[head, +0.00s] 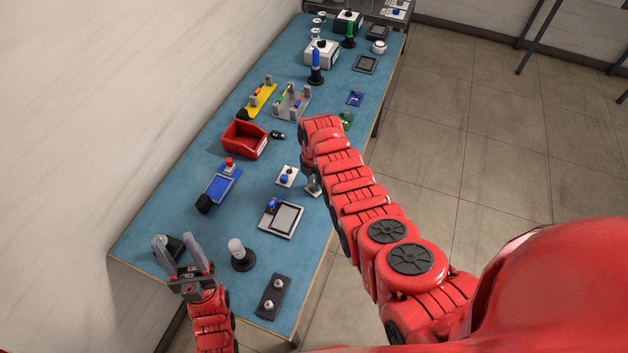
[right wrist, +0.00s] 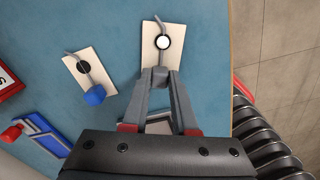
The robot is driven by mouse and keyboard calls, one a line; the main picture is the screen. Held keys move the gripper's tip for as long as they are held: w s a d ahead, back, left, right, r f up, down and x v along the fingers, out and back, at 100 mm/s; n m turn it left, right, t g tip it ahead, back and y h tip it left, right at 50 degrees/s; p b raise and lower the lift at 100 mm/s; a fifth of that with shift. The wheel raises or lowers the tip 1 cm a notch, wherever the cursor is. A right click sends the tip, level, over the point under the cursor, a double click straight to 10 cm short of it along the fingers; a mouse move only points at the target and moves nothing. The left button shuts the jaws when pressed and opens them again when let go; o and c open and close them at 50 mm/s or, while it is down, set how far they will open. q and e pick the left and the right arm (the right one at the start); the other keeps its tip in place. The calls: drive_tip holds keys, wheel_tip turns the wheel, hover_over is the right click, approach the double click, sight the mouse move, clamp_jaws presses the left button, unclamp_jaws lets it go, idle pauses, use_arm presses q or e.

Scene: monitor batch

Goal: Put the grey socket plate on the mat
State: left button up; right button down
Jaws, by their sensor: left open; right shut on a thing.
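A cream-faced plate with a round black-ringed socket and a grey lever, which I take for the grey socket plate (right wrist: 149,58), is at the tips of my right gripper (right wrist: 160,78). The gripper is shut on its grey end piece. In the head view the plate (head: 313,187) is mostly behind my right arm. I cannot tell whether it is clear of the table. My left gripper (head: 175,240) is open at the near left corner.
A similar plate with a blue knob (head: 287,176) stands left of the held one. A red bin (head: 243,141), a blue device with a red button (head: 221,184), a white-topped post (head: 239,254) and a dark two-knob strip (head: 272,297) stand on the blue table (head: 150,217).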

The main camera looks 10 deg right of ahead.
drive_tip(key=shift+f, duration=0.2)
drive_tip(key=c, duration=0.7)
unclamp_jaws()
